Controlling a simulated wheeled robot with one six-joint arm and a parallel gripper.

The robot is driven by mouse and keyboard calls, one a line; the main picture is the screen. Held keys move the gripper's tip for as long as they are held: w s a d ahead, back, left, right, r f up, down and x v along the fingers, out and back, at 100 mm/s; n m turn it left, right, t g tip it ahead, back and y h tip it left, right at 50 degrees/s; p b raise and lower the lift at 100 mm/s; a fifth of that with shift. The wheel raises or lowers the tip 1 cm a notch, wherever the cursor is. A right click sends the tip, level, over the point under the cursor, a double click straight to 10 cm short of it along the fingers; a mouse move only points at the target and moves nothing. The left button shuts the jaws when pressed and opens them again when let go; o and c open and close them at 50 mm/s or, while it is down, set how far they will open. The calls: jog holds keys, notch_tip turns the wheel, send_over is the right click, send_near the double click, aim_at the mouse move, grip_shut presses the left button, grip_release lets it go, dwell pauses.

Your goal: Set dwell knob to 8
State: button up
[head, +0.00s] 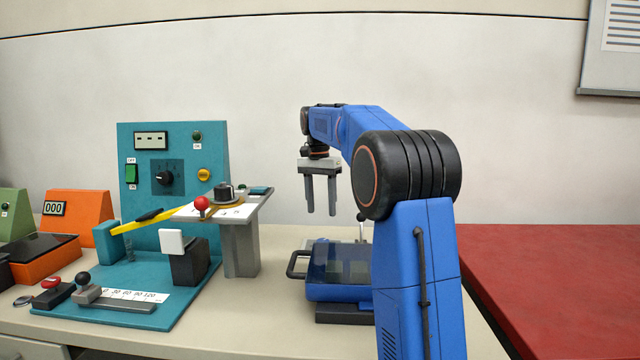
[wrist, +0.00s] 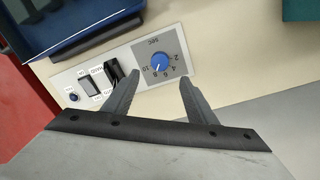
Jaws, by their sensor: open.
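A blue round knob (wrist: 160,63) sits on a grey dial plate (wrist: 178,42) marked SEC, with numbers from 2 to 10 around it. The picture is too small to tell which number the knob points at. My gripper (wrist: 160,77) is open and empty in the wrist view, its two fingers on either side of the dial plate's near part, with the knob just beyond the tips and between them. In the head view my gripper (head: 321,213) hangs pointing down above and behind the blue device (head: 335,290). The blue knob is hidden there.
A teal gate panel (head: 200,145) with a black knob (head: 164,178) and yellow bar (head: 150,219) stands left. A red table (head: 560,270) is right.

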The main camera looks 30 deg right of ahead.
notch_tip(320, 180, up, 7)
jog(key=shift+w+r, duration=0.15)
jog(key=shift+w, duration=0.05)
jog(key=shift+s+a, duration=0.1)
dwell(0.7)
